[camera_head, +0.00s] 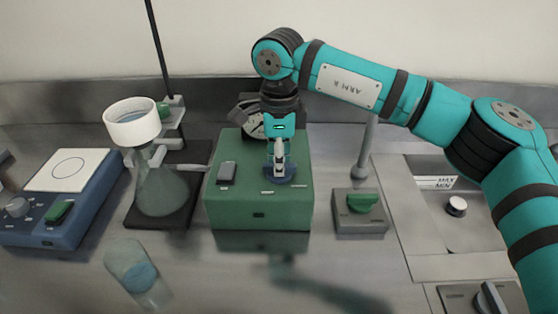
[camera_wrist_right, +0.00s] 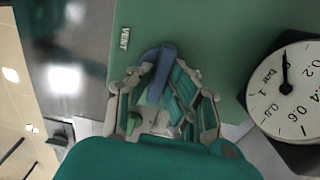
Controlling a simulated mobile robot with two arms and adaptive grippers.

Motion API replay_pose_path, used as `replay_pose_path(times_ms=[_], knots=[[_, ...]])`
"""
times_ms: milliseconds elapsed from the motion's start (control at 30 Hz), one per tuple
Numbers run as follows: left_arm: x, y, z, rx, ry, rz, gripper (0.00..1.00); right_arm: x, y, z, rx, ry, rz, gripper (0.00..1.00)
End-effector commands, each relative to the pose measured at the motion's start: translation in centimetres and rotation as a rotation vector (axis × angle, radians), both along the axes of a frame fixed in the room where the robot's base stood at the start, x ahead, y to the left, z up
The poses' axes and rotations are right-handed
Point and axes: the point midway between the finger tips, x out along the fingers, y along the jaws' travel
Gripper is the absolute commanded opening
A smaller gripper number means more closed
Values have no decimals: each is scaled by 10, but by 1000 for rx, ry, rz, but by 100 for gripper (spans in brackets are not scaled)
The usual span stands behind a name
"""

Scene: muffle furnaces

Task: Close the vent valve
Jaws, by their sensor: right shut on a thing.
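The green box (camera_head: 225,200) stands mid-bench. The vent valve's blue handle (camera_wrist_right: 160,72) rises from its top beside the "VENT" label (camera_wrist_right: 125,38). My right gripper (camera_head: 280,165) points down over the box's right part, and blue parts of the valve (camera_head: 290,182) show around its tips. In the wrist view my right gripper (camera_wrist_right: 162,95) has its jointed fingers on either side of the blue handle, shut on it. The fingers partly cover the handle and its base. My left gripper is not in view.
A round pressure gauge (camera_wrist_right: 290,90) sits close beside the gripper. Left are a flask with a white funnel (camera_head: 132,125) on a stand, a blue hotplate (camera_head: 50,215) and a glass beaker (camera_head: 137,275). Right is a grey box with a green knob (camera_head: 360,205). The bench in front is clear.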

Motion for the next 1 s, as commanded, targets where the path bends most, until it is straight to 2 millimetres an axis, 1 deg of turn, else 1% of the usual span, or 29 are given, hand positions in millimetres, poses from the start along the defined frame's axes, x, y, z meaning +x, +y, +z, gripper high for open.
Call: replay_pose_path(times_ms=[333, 367, 500, 533, 833, 933, 1000], knots=[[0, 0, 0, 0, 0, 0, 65, 1, 0, 2, 1, -4, 5, 0], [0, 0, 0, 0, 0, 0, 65, 1, 0, 2, 1, -4, 5, 16], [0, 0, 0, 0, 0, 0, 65, 1, 0, 1, 1, -3, 4, 35], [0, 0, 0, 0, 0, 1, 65, 1, 0, 1, 1, -3, 4, 38], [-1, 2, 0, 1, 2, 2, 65, 0, 0, 3, 0, -2, 3, 38], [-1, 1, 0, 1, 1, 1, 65, 1, 0, 13, 1, -4, 3, 38], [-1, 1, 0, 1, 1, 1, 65, 1, 1, 24, 2, -5, 3, 38]])
